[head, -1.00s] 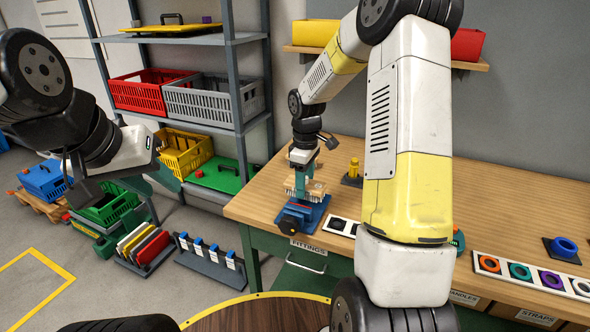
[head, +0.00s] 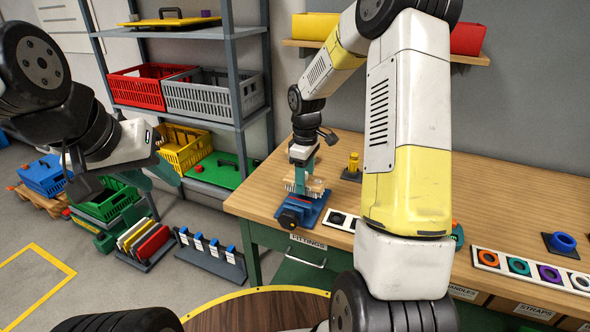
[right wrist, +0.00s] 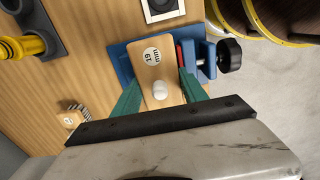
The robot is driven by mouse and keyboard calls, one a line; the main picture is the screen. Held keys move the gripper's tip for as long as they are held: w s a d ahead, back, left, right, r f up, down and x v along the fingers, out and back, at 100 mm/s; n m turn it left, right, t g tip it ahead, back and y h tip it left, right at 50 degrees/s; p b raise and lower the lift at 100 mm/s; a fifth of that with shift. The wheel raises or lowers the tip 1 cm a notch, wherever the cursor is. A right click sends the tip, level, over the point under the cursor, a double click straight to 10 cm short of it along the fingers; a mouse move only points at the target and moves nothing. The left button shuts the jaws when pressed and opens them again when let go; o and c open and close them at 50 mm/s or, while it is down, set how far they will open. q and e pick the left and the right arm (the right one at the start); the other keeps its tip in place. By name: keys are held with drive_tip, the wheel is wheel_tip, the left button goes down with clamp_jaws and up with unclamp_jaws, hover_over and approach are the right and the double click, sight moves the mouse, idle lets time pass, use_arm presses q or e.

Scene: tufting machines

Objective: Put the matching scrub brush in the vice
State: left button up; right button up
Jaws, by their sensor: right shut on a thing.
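A wooden scrub brush (right wrist: 151,56) with a round label reading 19 mm is between the teal fingers of my right gripper (right wrist: 158,95), which is shut on it. In the head view the right gripper (head: 303,180) is low over the blue vice (head: 304,212) at the table's left front corner. The brush is at the vice's jaws; whether it rests on the vice's base is hard to tell. The vice (right wrist: 195,62) shows beside and under the brush in the right wrist view. My left gripper (head: 152,178) hangs over the floor, open and empty.
Another small labelled brush (right wrist: 70,118) lies on the table near the vice. A yellow piece in a dark holder (head: 352,168) stands behind. A strip of coloured rings (head: 530,271) lies on the right. Shelves with crates (head: 212,98) stand at the left.

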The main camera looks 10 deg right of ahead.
drive_tip(key=shift+f, duration=1)
